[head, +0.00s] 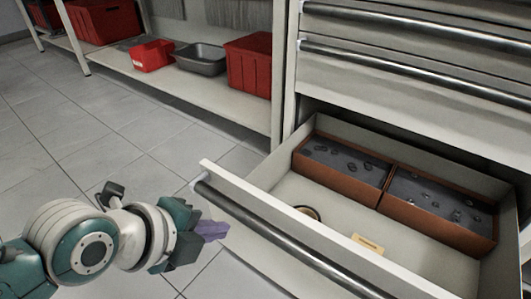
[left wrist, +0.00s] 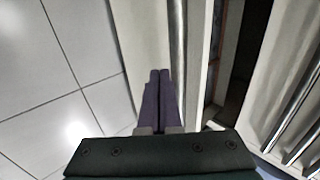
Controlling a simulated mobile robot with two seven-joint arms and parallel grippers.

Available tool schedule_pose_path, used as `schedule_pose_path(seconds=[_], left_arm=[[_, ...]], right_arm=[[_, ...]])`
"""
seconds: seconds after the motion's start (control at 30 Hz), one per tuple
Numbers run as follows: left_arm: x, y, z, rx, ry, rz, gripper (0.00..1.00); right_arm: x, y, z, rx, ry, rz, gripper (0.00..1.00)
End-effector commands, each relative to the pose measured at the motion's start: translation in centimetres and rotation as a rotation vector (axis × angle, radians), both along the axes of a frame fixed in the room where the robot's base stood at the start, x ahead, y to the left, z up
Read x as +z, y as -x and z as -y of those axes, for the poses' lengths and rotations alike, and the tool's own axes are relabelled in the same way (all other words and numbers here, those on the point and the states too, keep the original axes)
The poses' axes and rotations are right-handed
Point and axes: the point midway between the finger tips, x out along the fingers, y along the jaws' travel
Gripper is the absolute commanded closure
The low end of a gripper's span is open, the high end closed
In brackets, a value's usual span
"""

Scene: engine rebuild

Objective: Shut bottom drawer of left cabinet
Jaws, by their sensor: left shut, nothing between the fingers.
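The bottom drawer (head: 290,195) of the cabinet (head: 290,75) is pulled well out in the head view. Its long dark handle bar (head: 275,235) runs along the front panel. My left gripper (head: 218,230) is shut and empty, just left of the drawer front near the handle's far end. In the left wrist view, the purple fingers (left wrist: 158,75) are together beside the handle bar (left wrist: 178,40); whether they touch the drawer front I cannot tell. My right gripper is in neither view.
In the drawer are two brown boxes (head: 385,207) with small dark parts, a ring (head: 307,212) and a small yellowish block (head: 368,244). Closed drawers (head: 420,70) are above. A low shelf (head: 190,85) holds red bins and a grey tray. Tiled floor (head: 100,140) is clear at left.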

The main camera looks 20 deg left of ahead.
Motion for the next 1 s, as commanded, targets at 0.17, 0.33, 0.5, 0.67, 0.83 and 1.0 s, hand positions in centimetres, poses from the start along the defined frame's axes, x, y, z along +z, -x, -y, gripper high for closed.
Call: schedule_pose_path(seconds=[0.17, 0.33, 0.5, 0.67, 0.83, 1.0], left_arm=[[-0.5, -1.7, 0.6, 0.001, 0.000, 0.000, 1.00], [-0.4, -2.1, 0.7, 0.000, -0.002, 0.000, 1.00], [-0.3, -2.0, 0.7, 0.000, -0.002, -0.001, 1.00], [-0.3, -2.1, 0.7, 0.000, -0.002, 0.000, 1.00], [-0.4, -3.0, 1.0, -0.002, -0.003, 0.000, 1.00], [-0.5, -5.2, 1.7, -0.002, -0.005, 0.002, 1.00]], right_arm=[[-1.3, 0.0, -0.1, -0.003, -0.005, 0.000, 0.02], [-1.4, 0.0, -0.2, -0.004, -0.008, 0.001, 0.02], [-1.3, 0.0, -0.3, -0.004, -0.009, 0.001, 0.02], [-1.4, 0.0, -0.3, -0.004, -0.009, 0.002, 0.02], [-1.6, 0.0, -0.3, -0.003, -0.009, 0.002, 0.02], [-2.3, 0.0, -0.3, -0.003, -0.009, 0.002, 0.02]])
